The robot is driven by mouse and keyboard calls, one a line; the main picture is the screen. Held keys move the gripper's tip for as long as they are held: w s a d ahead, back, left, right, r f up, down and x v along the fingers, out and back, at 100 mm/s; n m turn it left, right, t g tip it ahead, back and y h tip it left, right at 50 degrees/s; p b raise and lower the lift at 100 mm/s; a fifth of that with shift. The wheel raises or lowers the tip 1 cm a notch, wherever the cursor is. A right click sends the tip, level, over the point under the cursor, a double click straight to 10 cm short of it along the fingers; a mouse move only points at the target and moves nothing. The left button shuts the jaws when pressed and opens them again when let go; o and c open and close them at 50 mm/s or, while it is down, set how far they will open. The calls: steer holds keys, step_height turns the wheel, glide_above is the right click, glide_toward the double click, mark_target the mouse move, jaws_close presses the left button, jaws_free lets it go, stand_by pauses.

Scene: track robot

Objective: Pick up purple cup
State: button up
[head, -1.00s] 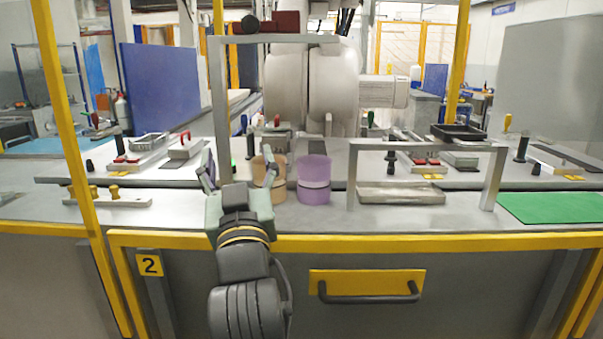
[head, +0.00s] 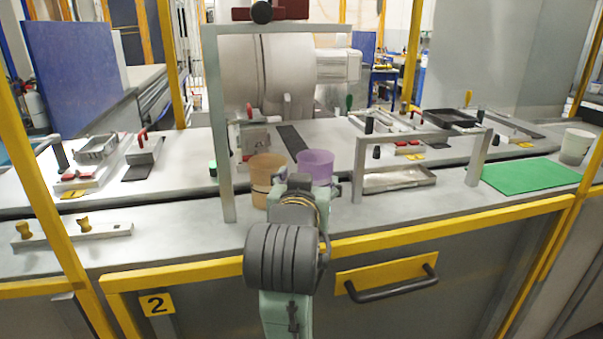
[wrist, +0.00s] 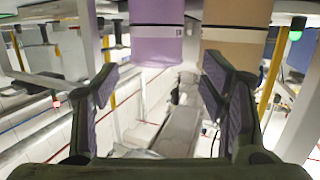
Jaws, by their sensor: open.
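The purple cup (head: 316,163) stands upright on the grey workbench, behind my gripper. Its lower part is hidden by my gripper in the head view. It also shows at the top of the wrist view (wrist: 157,40), left of centre. A tan cup (head: 265,185) stands next to it on the left; it is on the right of the purple cup in the wrist view (wrist: 235,35). My gripper (wrist: 158,95) is open and empty, with its two fingers spread wide. Neither cup is between the fingers.
A tall metal frame (head: 221,140) rises left of the cups. A lower metal frame (head: 358,170) stands close on the right, by a shallow metal tray (head: 395,182). A green mat (head: 530,175) and white cup (head: 577,145) lie further right. A yellow rail edges the bench front.

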mark_target(314, 170)
steer(key=shift+w+d+f+h, duration=0.2)
steer(key=shift+w+h, duration=0.05)
steer(key=shift+h, duration=0.05)
steer(key=w, duration=0.3)
steer(key=w+f+p, duration=0.1)
steer(key=shift+w+d, duration=0.25)
steer(key=shift+w, duration=0.05)
steer(key=w+p, duration=0.2)
steer(key=w, duration=0.2)
steer(key=shift+w+d, duration=0.1)
steer(key=shift+w, duration=0.3)
steer(key=shift+w+f, duration=0.2)
steer(key=shift+w, duration=0.2)
steer(key=c, duration=0.9)
steer(key=shift+o, duration=0.2)
steer(key=shift+r, duration=0.1)
